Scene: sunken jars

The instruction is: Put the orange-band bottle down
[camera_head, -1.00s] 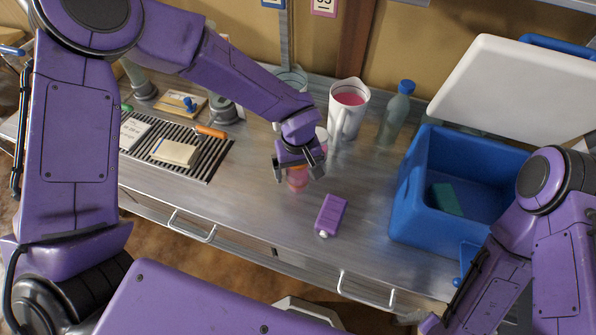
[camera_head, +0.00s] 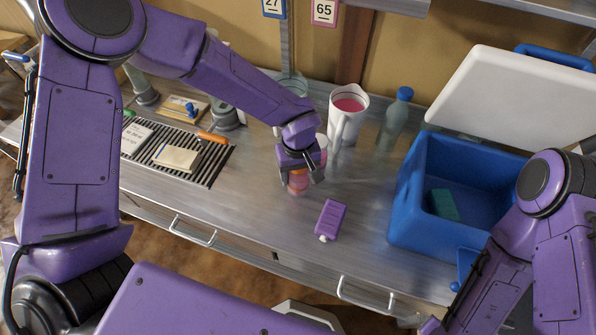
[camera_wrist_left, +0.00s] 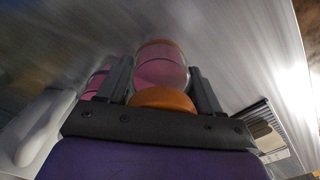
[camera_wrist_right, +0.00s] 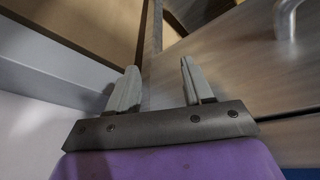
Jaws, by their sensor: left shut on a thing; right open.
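The orange-band bottle (camera_head: 298,184) is a small clear bottle with pink contents. My left gripper (camera_head: 300,172) is shut on it over the middle of the steel counter. In the left wrist view the bottle (camera_wrist_left: 160,70) sits between the two fingers, with its orange part nearest the palm. I cannot tell whether its base touches the counter. My right gripper (camera_wrist_right: 155,85) is open and empty in the right wrist view, near a drawer front. In the head view its fingers are not clearly visible.
A purple bottle (camera_head: 330,219) lies just right of the held bottle. A pink-filled pitcher (camera_head: 345,118) and a blue-capped bottle (camera_head: 395,118) stand behind. A blue bin (camera_head: 415,205) is at right. A black slatted rack (camera_head: 205,172) is at left. The counter between is clear.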

